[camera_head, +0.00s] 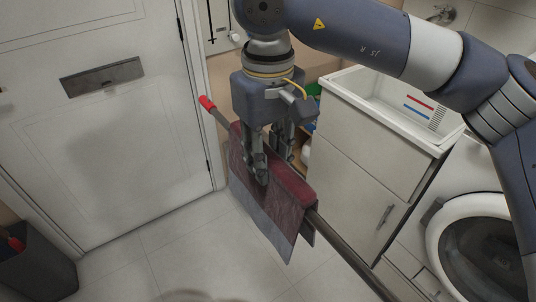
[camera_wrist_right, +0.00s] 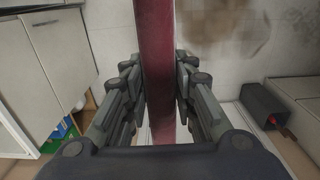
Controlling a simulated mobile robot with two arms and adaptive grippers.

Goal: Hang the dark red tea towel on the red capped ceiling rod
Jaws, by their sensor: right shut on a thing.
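The dark red tea towel (camera_head: 292,190) lies folded over the red capped ceiling rod (camera_head: 345,252), with a greyish lower part hanging down on the near side. The rod's red cap (camera_head: 207,102) shows at its upper left end. My right gripper (camera_head: 268,170) comes down from above and is shut on the towel where it lies over the rod, one finger on each side. In the right wrist view the towel (camera_wrist_right: 160,75) runs as a red band between the two fingers. The rod under the towel is hidden there. My left gripper is not in view.
A white door (camera_head: 100,150) stands at the left and a dark bin (camera_head: 38,265) at lower left. A white cabinet with a sink (camera_head: 365,140) and a washing machine (camera_head: 470,235) stand at the right. The tiled floor (camera_head: 190,250) below is mostly clear.

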